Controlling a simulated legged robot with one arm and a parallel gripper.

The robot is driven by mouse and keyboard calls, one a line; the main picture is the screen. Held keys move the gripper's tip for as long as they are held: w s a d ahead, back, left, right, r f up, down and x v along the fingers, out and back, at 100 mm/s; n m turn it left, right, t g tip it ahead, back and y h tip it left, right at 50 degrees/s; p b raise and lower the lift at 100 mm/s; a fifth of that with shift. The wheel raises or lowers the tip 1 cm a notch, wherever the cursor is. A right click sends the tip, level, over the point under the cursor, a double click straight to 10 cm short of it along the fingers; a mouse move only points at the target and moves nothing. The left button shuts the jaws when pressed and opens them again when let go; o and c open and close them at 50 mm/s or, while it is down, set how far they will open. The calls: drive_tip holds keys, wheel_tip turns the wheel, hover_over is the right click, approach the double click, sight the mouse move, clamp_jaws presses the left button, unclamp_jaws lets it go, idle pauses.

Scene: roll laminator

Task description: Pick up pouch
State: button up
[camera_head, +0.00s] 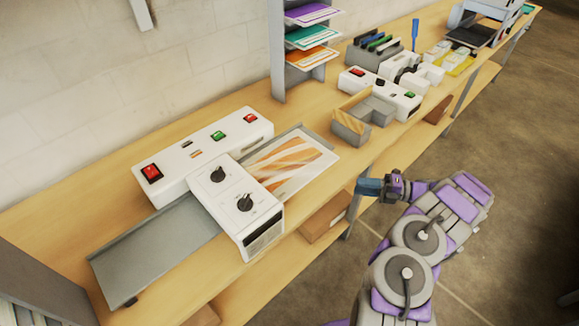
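A flat sheet with orange and white streaks, which looks like the pouch (290,163), lies on the grey tray at the right side of the white laminator (205,155). Its left edge is at or under the laminator body; I cannot tell which. My gripper (366,187), with blue fingers, is off the front edge of the table, to the right of the sheet and apart from it. I see it from the side, so the gap between its fingers is hidden. Nothing is clearly seen in it.
A grey tray (150,250) extends left of the laminator. A rack (280,60) holds purple, green and orange sheets behind. A grey open box (352,128), a second white device (380,92) and other tools stand to the right. A lower shelf holds brown boxes (325,215).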

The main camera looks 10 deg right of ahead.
drive_tip(key=b, duration=0.2)
approach(311, 179)
drive_tip(key=x, duration=0.4)
drive_tip(key=shift+s+a+f, duration=0.15)
drive_tip(key=shift+a, duration=0.3)
drive_tip(key=shift+w+b+x, duration=0.15)
drive_tip(key=shift+b+x, duration=0.4)
drive_tip(key=shift+x, duration=0.8)
drive_tip(key=shift+w+b+x, duration=0.15)
drive_tip(key=shift+b+x, duration=0.4)
drive_tip(key=shift+x, duration=0.85)
drive_tip(key=shift+a, duration=0.15)
clamp_jaws()
